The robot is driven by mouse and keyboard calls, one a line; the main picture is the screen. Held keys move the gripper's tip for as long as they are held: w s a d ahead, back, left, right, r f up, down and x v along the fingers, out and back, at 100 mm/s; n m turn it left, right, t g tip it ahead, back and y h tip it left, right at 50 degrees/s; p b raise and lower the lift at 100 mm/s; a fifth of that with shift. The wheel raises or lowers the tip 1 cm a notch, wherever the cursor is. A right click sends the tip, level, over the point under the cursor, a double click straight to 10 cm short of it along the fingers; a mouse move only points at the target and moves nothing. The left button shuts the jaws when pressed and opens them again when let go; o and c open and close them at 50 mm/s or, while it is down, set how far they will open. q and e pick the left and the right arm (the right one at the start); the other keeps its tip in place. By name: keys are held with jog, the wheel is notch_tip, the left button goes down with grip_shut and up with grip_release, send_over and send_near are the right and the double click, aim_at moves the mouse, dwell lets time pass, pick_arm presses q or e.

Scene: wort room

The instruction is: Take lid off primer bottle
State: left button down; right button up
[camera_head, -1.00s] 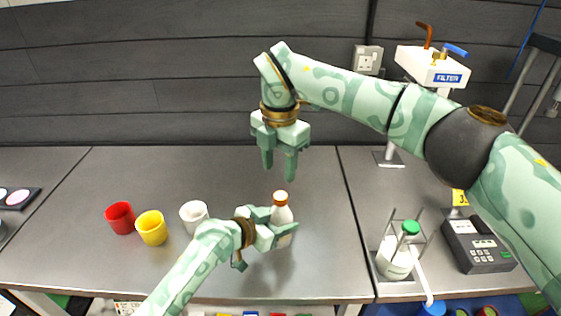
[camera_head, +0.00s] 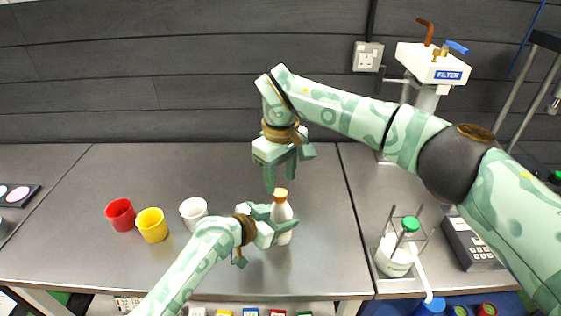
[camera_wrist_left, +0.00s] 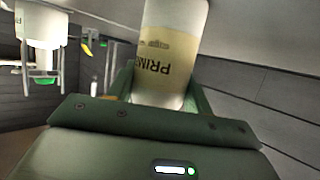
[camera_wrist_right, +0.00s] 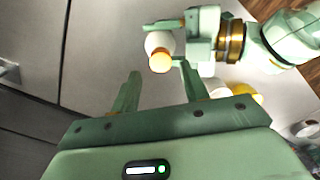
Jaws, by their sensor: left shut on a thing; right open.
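My left gripper (camera_head: 284,230) is shut on the bottle's body from the left. My right gripper (camera_head: 285,180) is open, pointing down just above the lid and slightly behind it. In the right wrist view the lid (camera_wrist_right: 160,62) lies beyond the open fingers of my right gripper (camera_wrist_right: 158,92), apart from them.
A red cup (camera_head: 120,215), a yellow cup (camera_head: 152,225) and a white cup (camera_head: 193,214) stand left of the bottle. A green-capped bottle in a rack (camera_head: 396,256) stands to the right. The bench behind the bottle is clear.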

aim_at(281, 192)
jog(key=shift+f, duration=1.85)
jog(key=shift+c, duration=0.4)
